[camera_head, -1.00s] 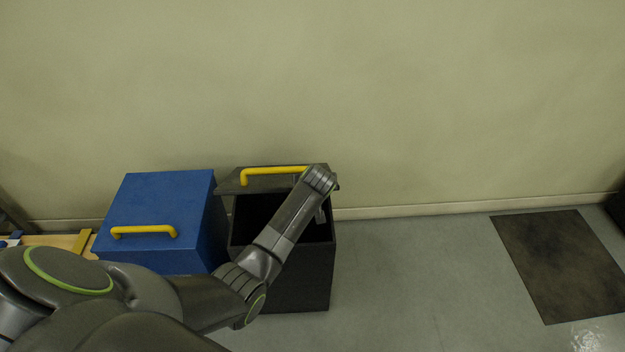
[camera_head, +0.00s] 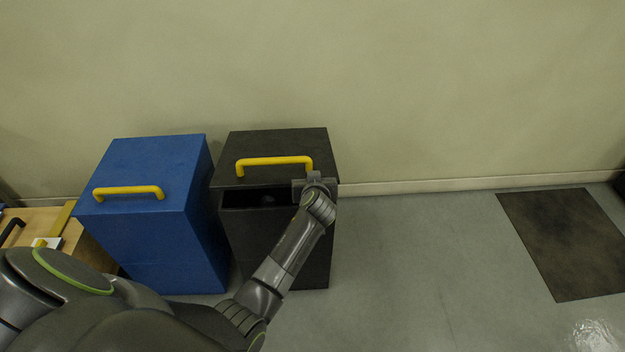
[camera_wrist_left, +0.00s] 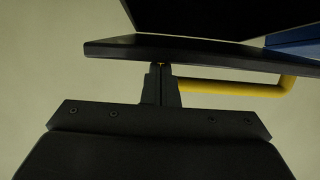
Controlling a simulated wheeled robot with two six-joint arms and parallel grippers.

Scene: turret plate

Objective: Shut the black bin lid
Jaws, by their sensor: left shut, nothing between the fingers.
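The black bin (camera_head: 262,235) stands against the wall in the head view. Its black lid (camera_head: 280,143) is tilted low over the bin, with a dark gap between its front edge and the rim. A yellow handle (camera_head: 275,160) is on the lid. My left gripper (camera_head: 314,178) is at the lid's front right, beside the handle's right end. In the left wrist view its fingers (camera_wrist_left: 160,84) are shut and empty, close to the lid (camera_wrist_left: 190,52) and the yellow handle (camera_wrist_left: 235,88). I cannot tell whether they touch. My right gripper is in neither view.
A blue bin (camera_head: 190,240) with a shut lid and yellow handle (camera_head: 128,190) stands just left of the black bin. A wooden piece (camera_head: 85,240) is further left. The floor to the right is clear up to a dark mat (camera_head: 565,245).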

